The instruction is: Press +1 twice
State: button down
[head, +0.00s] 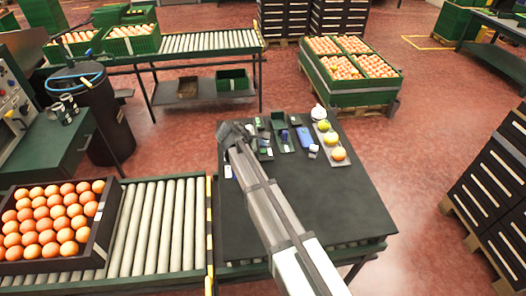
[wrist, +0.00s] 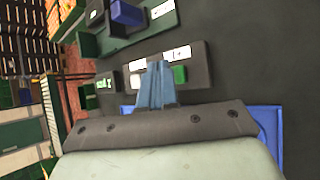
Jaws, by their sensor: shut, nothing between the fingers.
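My gripper (head: 232,136) is over the left back part of the dark table (head: 330,205). In the wrist view its closed blue-grey fingertips (wrist: 153,72) hold nothing. They are at a dark panel (wrist: 200,58) with white labels and a green button (wrist: 180,74), which sits just right of the fingertips.
Several small devices stand along the table's back, with a blue item (head: 304,136) among them. The table's front right is clear.

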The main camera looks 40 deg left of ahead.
jog(key=shift+r, duration=0.15)
jog(key=shift+r, duration=2.35)
